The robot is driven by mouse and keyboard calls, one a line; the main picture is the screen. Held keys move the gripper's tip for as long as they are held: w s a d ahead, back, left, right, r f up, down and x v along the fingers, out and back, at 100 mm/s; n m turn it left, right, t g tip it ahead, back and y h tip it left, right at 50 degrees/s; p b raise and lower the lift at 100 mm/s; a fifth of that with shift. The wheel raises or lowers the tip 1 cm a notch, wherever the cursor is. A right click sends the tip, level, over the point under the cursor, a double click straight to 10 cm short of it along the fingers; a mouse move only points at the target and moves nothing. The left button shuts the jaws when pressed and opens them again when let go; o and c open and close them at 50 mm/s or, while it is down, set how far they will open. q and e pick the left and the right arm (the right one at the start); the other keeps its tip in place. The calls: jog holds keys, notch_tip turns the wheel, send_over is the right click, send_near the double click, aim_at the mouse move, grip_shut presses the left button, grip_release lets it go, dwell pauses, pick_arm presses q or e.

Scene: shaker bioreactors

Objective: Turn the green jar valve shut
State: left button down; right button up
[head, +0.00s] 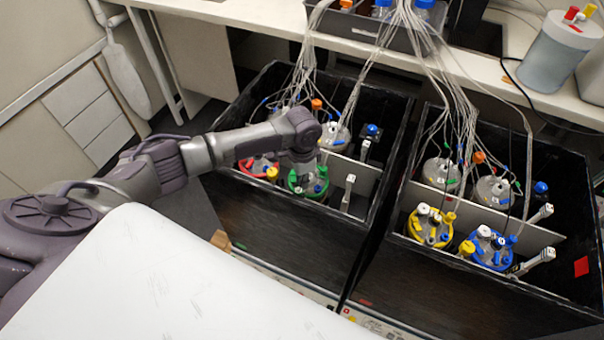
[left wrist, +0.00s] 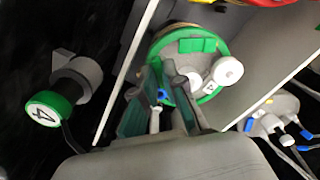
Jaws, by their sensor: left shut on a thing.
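The green jar (head: 308,184), with its green-ringed lid, stands in the left black box. In the left wrist view the jar's lid (left wrist: 198,46) carries a green block and white round fittings. My left gripper (head: 303,160) reaches down onto this lid from above. In the left wrist view its fingers (left wrist: 163,108) are closed around a small fitting on the lid, the jar valve (left wrist: 162,95), of which a blue bit shows. The fingers hide most of it, so its turn position cannot be told. My right gripper is not in view.
A red-ringed jar (head: 258,168) stands left of the green jar. A grey fitting with a green end marked 4 (left wrist: 45,107) is beside it. Tubes (head: 305,70) hang behind. The right box (head: 480,300) holds yellow- and blue-ringed jars.

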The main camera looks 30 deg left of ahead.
pick_arm(q)
jog(key=m+p, duration=0.1)
jog(key=m, duration=0.3)
jog(key=shift+r+m+p, duration=0.1)
jog(key=shift+m+p, duration=0.55)
jog(key=shift+m, duration=1.85)
jog(key=c, duration=1.2)
grip_release()
jog(key=shift+c, duration=0.2)
notch_tip(320, 180, up, 12)
